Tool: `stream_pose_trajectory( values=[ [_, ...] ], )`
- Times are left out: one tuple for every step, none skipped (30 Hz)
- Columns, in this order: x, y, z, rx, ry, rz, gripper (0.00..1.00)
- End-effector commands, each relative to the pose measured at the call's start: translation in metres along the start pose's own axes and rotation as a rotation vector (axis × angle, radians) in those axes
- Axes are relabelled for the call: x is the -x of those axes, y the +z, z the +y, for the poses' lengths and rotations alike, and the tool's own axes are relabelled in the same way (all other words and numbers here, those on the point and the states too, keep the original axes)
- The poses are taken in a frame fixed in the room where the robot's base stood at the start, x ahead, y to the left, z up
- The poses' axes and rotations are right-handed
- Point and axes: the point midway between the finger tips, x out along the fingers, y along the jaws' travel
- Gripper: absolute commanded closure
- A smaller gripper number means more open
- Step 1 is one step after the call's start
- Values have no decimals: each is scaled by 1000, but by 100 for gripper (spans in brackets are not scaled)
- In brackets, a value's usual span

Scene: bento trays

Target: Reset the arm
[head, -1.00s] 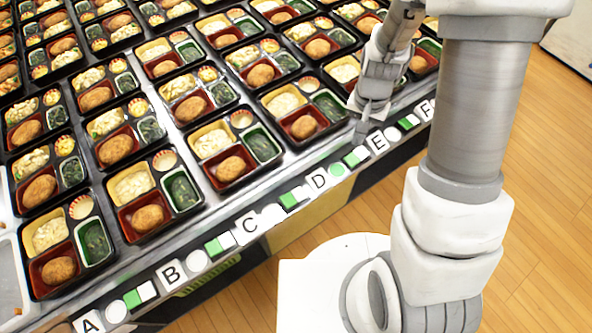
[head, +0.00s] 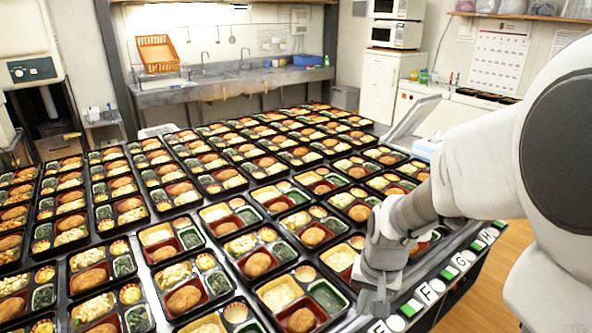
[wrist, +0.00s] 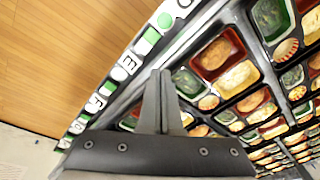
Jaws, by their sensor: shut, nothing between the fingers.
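My gripper (head: 379,305) is at the right front edge of the table in the head view, low over the bento trays beside the lettered strip. In the wrist view my gripper (wrist: 160,76) shows its two fingers pressed together, with nothing between them. Bento trays stand in rows across the table; one tray (head: 303,297) is just left of my gripper, and another tray (wrist: 232,62) shows right of the fingertips in the wrist view. My arm partly hides the trays behind it.
The lettered strip (head: 449,272) runs along the table's front edge, and wooden floor (head: 480,283) lies beyond it. A sink counter (head: 215,88) with an orange basket (head: 158,54) stands at the back. A white cabinet (head: 391,86) stands at the back right.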

Motion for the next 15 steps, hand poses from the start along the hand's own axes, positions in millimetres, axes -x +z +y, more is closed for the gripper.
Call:
stream_pose_trajectory(
  values=[
    [20,2,0,18,-13,30,100],
    [29,4,0,30,-18,41,100],
    [41,7,0,47,-24,58,100],
    [50,9,0,59,-28,71,100],
    [59,12,1,71,-31,83,100],
    [70,16,1,88,-35,101,100],
    [78,19,2,100,-37,113,100],
    [86,22,3,112,-39,127,100],
    [97,27,4,128,-42,145,100],
    [104,31,5,140,-43,159,100],
    [111,35,7,152,-44,172,100],
    [121,40,8,167,-44,190,100],
    [128,44,10,180,-44,205,100],
    [134,49,11,192,-42,218,100],
    [142,55,13,206,-40,236,100]
  ],
)
